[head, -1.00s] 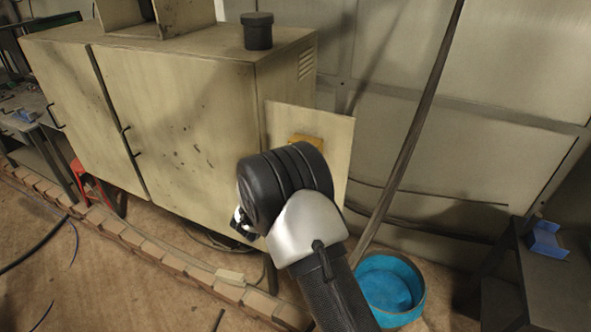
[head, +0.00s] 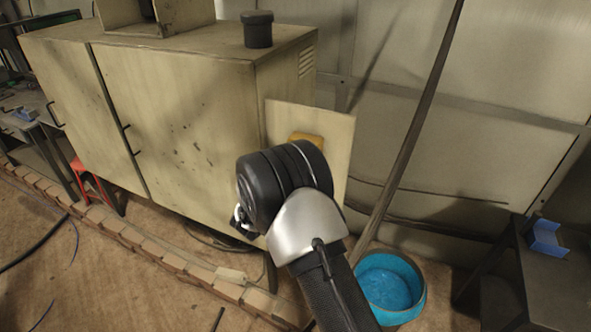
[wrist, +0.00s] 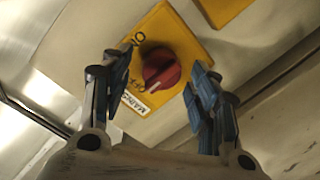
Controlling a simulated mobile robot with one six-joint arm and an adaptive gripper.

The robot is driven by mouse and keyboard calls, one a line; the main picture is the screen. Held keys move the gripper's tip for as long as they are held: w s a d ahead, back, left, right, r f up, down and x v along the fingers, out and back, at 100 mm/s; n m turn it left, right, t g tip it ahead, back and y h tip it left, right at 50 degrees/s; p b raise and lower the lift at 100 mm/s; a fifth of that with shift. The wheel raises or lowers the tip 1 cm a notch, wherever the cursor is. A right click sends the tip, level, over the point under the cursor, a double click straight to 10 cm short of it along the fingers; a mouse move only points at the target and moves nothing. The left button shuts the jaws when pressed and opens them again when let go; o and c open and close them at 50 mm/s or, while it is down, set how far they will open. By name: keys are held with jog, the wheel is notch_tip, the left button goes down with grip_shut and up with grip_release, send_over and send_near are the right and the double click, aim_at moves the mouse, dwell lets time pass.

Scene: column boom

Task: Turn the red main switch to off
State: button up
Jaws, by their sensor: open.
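The red main switch (wrist: 160,69) is a round red knob on a yellow plate (wrist: 186,40) in the wrist view. A white label with partly readable lettering lies by the knob. My gripper (wrist: 160,80) is open, with one blue-padded finger on each side of the knob in the picture. I cannot tell whether the fingers touch it. In the head view the yellow plate (head: 306,139) shows only as an edge on the pale panel (head: 338,122). My arm hides the knob and my gripper there.
A beige cabinet (head: 195,120) stands left of the panel, with a black lidded jar (head: 257,30) on top. A blue tub (head: 422,290) is on the floor at right. A slanting pole (head: 410,140) stands right of the panel. A brick edging (head: 160,255) runs along the floor.

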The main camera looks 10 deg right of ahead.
jog(key=v, duration=1.2)
jog(key=shift+w, duration=0.1)
notch_tip(320, 180, up, 6)
jog(key=w+a+y+b, duration=0.1)
jog(key=a+y+b, duration=0.1)
jog(key=y+b, duration=0.35)
jog(key=s+a+r+n+g+y, duration=0.1)
jog(key=s+r+g+y, duration=0.15)
jog(key=s+y, duration=0.45)
jog(key=s+d+f+g+h+b, duration=0.1)
jog(key=s+d+f+g, duration=0.1)
jog(key=s, duration=0.8)
jog(key=s+d+f+g+b, duration=0.2)
jog(key=s+d+f, duration=0.1)
jog(key=s, duration=0.7)
jog(key=s+d+f+g+h+b, duration=0.1)
jog(key=s+d, duration=0.4)
jog(key=s, duration=0.6)
jog(key=shift+f+m+g+h+b, duration=0.4)
jog(key=shift+f+g+b, duration=0.35)
jog(key=shift+f, duration=0.15)
